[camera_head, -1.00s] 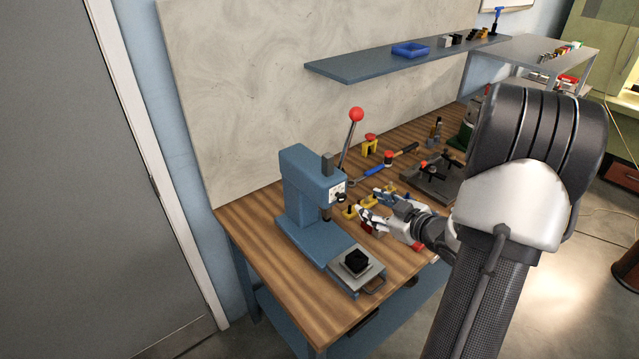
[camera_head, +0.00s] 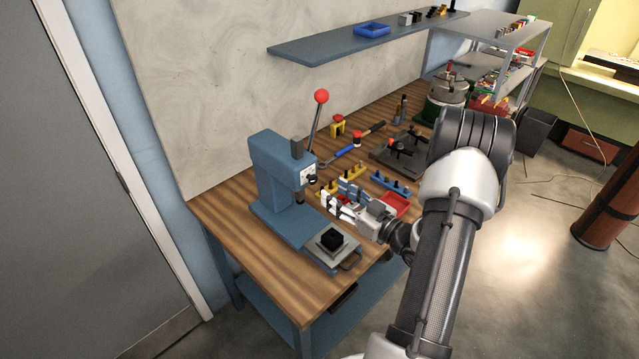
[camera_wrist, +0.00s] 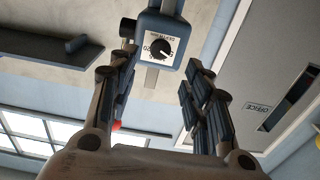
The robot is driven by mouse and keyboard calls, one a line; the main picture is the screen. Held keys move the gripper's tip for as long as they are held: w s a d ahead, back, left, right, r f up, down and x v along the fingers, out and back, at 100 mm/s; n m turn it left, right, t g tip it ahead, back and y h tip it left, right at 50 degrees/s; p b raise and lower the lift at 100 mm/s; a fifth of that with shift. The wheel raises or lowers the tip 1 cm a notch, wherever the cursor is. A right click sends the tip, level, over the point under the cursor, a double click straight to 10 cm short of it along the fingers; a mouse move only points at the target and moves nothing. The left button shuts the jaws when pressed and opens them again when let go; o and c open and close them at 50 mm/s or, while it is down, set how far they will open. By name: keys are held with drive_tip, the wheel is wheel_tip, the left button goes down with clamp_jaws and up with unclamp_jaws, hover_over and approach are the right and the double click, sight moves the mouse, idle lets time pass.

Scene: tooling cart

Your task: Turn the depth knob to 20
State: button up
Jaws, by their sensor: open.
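The depth knob (camera_wrist: 159,48) is a small black round knob on a white dial plate (camera_wrist: 148,57) with printed numbers. In the wrist view it is on the blue press head (camera_wrist: 160,27); a "20" seems to be left of the knob, but the pointer is too small to read. In the head view the knob (camera_head: 312,180) is on the front of the blue press (camera_head: 268,165). My gripper (camera_head: 333,195) is open and empty, just right of the knob and apart from it. In the wrist view the knob shows between my spread fingers (camera_wrist: 160,62), beyond them.
A lever with a red ball (camera_head: 321,96) rises behind the press head. A plate with a black block (camera_head: 331,239) lies before the press. A red tray (camera_head: 396,205), blue rack (camera_head: 390,182) and grey fixture (camera_head: 397,152) are on the wooden bench (camera_head: 235,228) to the right.

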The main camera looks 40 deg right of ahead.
sight(315, 180)
drive_tip(key=w, duration=0.7)
drive_tip(key=shift+a, duration=0.3)
drive_tip(key=shift+c, duration=0.5)
drive_tip(key=c, duration=0.9)
